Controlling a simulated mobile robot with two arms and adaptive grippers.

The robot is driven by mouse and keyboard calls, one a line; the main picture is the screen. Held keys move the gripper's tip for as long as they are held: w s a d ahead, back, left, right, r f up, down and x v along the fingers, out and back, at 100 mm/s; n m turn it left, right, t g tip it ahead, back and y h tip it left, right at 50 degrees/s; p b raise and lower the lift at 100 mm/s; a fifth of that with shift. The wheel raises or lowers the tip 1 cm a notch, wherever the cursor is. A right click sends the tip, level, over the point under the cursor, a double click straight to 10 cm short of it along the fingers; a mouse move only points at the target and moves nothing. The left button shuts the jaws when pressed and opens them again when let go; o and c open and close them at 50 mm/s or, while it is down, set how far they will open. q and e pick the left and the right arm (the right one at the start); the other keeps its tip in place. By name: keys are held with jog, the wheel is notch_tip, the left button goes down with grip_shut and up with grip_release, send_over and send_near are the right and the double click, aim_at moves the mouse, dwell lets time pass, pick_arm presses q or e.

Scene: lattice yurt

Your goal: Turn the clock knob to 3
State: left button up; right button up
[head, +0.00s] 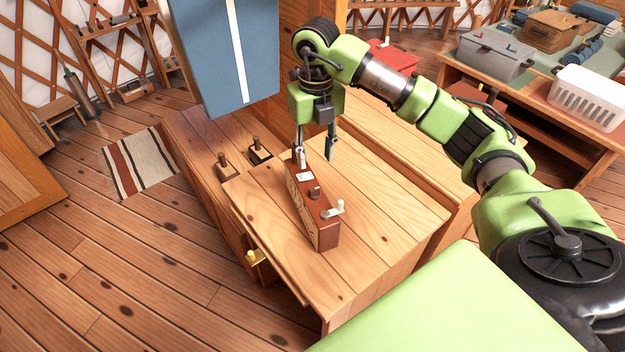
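The clock appears to be a narrow reddish-brown box (327,237) on the wooden table. Its long pale face (300,205) points left and is seen too steeply to read any numbers. On its top are a small brown knob (315,193), a white patch and a white lever (338,208) at the right. I cannot tell which of these is the task's knob. My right gripper (316,158) points down at the far end of the box, its fingers apart with nothing visible between them. The left finger overlaps the box's far end; contact is unclear. My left gripper is not in view.
Two dark-handled levers (254,147) stand on the table's left part. A yellow handle (256,257) sticks out from the table's left side. A blue panel with a white stripe (228,50) hangs behind. The tabletop right of the box (385,205) is clear.

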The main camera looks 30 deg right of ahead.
jog(key=p, duration=0.2)
send_over(315, 188)
jog(key=f, duration=0.5)
jog(key=shift+s+f, duration=0.2)
jog(key=shift+f, duration=0.2)
notch_tip(315, 188, down, 5)
jog(key=shift+w+r+p, duration=0.15)
jog(key=shift+p, duration=0.3)
jog(key=shift+f, duration=0.4)
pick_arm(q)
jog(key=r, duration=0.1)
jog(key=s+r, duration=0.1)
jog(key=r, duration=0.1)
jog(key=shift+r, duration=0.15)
pick_arm(e)
grip_shut()
